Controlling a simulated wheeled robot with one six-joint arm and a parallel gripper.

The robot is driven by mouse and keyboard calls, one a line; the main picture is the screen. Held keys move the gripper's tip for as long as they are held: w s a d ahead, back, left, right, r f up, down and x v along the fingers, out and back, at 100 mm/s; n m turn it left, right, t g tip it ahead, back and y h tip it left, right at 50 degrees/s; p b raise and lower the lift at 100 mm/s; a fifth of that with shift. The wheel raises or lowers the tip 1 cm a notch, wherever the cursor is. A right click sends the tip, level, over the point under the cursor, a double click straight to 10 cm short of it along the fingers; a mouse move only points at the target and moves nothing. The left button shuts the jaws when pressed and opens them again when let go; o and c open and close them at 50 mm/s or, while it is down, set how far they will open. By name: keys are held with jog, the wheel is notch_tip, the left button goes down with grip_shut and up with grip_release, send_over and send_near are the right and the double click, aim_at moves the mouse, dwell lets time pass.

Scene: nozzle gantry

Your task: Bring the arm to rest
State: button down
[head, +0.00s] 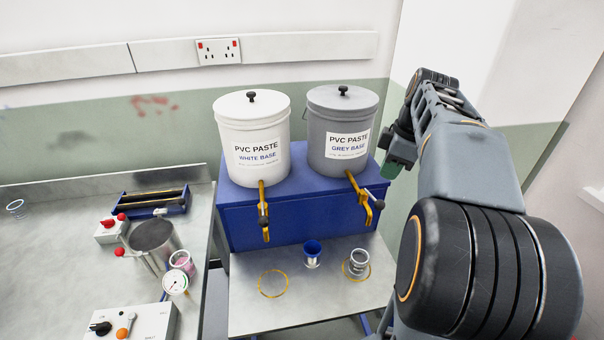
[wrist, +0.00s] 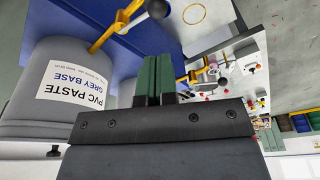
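My gripper (head: 394,168) is raised at the right of the grey paste tub in the head view, with my arm bent above and behind it. In the wrist view its two green fingers (wrist: 153,80) lie side by side, closed together, with nothing seen between them. The wrist picture is upside down. The grey tub (wrist: 45,100) fills its left side, beside the fingers; I cannot tell the exact gap.
White (head: 252,150) and grey (head: 342,130) tubs with yellow taps stand on a blue stand (head: 300,213). A metal pot (head: 153,240) and control boxes occupy the left bench.

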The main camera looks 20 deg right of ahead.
jog(key=shift+w+d+m, duration=0.2)
jog(key=shift+m, duration=0.8)
notch_tip(320, 180, down, 4)
jog(key=m, duration=0.2)
jog(key=m+h, duration=0.1)
jog(key=m, duration=0.1)
jog(key=shift+s+d+r+m, duration=0.1)
jog(key=shift+d+r+m, duration=0.05)
jog(key=shift+m, duration=0.25)
jog(key=s+a+f+m+t, duration=0.1)
jog(key=s+a+f, duration=0.2)
jog(key=a, duration=0.6)
jog(key=s+a+f+m+t, duration=0.1)
jog(key=s+a+f, duration=0.3)
jog(key=a, duration=0.5)
jog(key=shift+a+f+m+t+h, duration=0.4)
jog(key=shift+f+m, duration=0.1)
jog(key=shift+m, duration=0.3)
jog(key=shift+w+d, duration=0.1)
